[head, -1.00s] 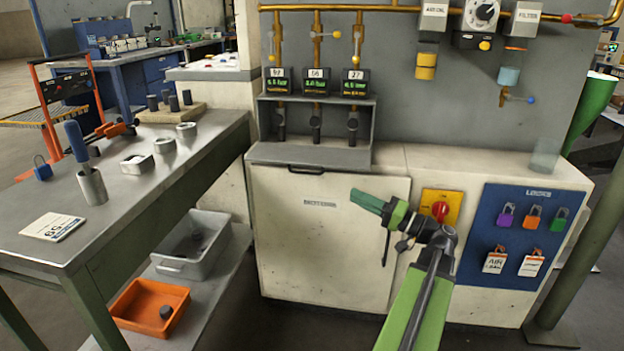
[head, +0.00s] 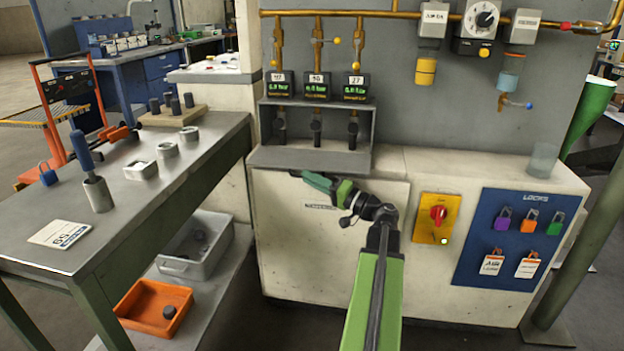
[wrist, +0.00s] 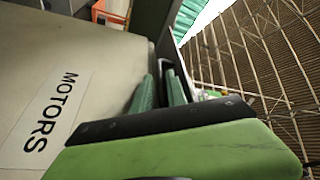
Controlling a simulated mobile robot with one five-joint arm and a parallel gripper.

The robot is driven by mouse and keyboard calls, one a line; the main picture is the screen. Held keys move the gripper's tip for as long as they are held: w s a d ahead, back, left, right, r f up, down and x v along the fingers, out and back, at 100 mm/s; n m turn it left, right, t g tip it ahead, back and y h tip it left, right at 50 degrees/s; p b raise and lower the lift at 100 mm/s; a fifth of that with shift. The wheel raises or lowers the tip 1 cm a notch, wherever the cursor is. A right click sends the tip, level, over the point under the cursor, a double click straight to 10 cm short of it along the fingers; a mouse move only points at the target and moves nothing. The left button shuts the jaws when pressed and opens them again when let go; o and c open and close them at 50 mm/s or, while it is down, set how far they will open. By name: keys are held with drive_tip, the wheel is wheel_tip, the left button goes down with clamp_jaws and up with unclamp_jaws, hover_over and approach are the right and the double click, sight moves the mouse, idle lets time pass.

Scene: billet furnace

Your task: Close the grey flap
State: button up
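The grey flap (head: 270,157) hangs out, lowered and nearly level, at the front foot of the grey box (head: 367,130) that houses three valves. Its dark handle is on the front edge and is mostly hidden by my gripper in the head view; a dark bar shows by the fingertips in the wrist view (wrist: 164,66). My gripper (head: 306,178) is just under the flap's front edge, pointing left. In the wrist view its green fingers (wrist: 163,88) stand apart with a narrow gap. I cannot tell whether they touch the handle.
The cream cabinet (head: 290,250) with the MOTORS label is right behind my gripper. A red knob on a yellow plate (head: 437,217) and the blue lock board (head: 512,235) are to the right. A metal bench (head: 130,215) stands at the left. Gauges (head: 317,85) sit above the box.

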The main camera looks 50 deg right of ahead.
clamp_jaws()
idle(1.3)
